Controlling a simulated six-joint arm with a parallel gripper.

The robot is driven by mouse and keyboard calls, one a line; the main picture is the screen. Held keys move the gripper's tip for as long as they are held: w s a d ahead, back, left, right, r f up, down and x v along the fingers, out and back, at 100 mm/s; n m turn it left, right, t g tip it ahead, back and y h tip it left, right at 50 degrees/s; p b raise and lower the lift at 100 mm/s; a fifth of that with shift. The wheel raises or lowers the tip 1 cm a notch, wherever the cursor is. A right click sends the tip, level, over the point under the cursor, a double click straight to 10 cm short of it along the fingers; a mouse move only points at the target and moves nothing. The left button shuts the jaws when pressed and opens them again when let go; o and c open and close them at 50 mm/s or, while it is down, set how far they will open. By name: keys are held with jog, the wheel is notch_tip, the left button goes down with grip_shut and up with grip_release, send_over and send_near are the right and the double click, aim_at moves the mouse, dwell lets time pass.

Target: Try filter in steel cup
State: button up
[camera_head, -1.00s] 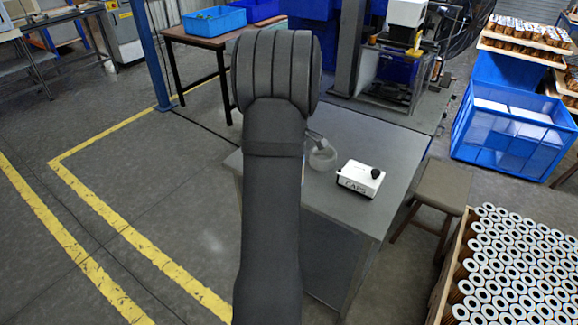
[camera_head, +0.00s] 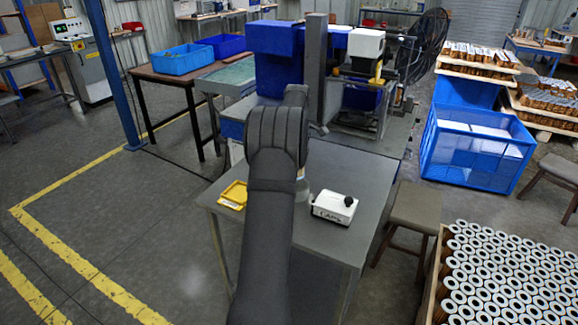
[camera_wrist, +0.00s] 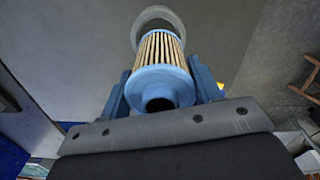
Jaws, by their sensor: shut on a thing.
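A filter cartridge (camera_wrist: 160,52) with tan pleats and blue end caps is in the wrist view. My gripper (camera_wrist: 162,78) is shut on it, with one blue finger on each side. The open near end cap faces the wrist camera. The grey round rim of the steel cup (camera_wrist: 152,13) shows just beyond the far end of the filter, roughly in line with it. I cannot tell whether that end is inside the cup. In the head view a part of the cup (camera_head: 302,191) shows beside my arm. My arm hides the gripper and filter there.
A white box (camera_head: 334,208) with a black knob stands on the grey table (camera_head: 345,180), right of the cup. A yellow tray (camera_head: 234,194) lies at the table's left.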

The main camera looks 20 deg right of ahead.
jog(key=shift+w+d, duration=0.1)
jog(key=shift+d, duration=0.05)
jog(key=shift+f, duration=1.7)
jog(key=shift+f, duration=0.5)
dwell(0.3)
jog(key=o, duration=1.5)
jog(key=shift+c, duration=0.2)
jog(key=shift+r, duration=0.1)
jog(key=shift+r, duration=0.9)
